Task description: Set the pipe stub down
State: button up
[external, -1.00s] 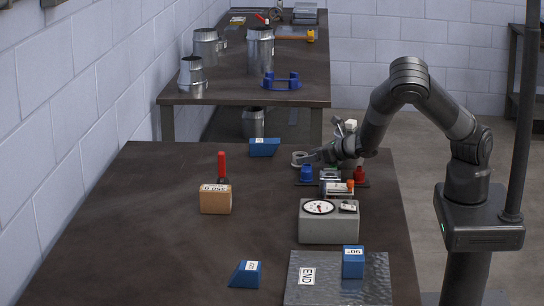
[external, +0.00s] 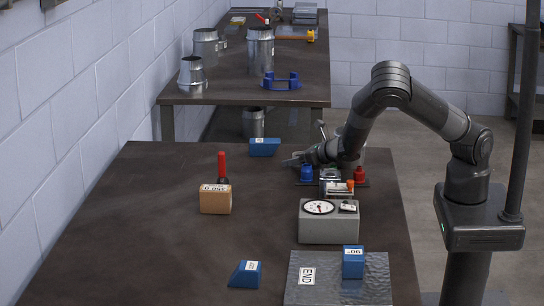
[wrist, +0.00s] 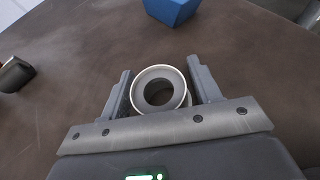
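The pipe stub (wrist: 159,91) is a short grey ring-shaped piece with a pale rim. In the wrist view it sits between the two fingers of my gripper (wrist: 160,88), its open top facing the camera. The fingers stand apart, one on each side, very close to its wall. I cannot tell whether they press on it. In the external view my gripper (external: 292,161) is low over the far part of the dark table (external: 150,215) and hides the stub. Whether the stub rests on the table is not clear.
A blue wedge block (external: 264,147) lies just beyond my gripper; it also shows in the wrist view (wrist: 172,8). A blue fitting (external: 307,174) and a red one (external: 360,174) stand close on the near side. A red-handled tool (external: 221,165) is to the left. Table between is clear.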

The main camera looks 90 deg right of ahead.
jog(key=c, duration=0.9)
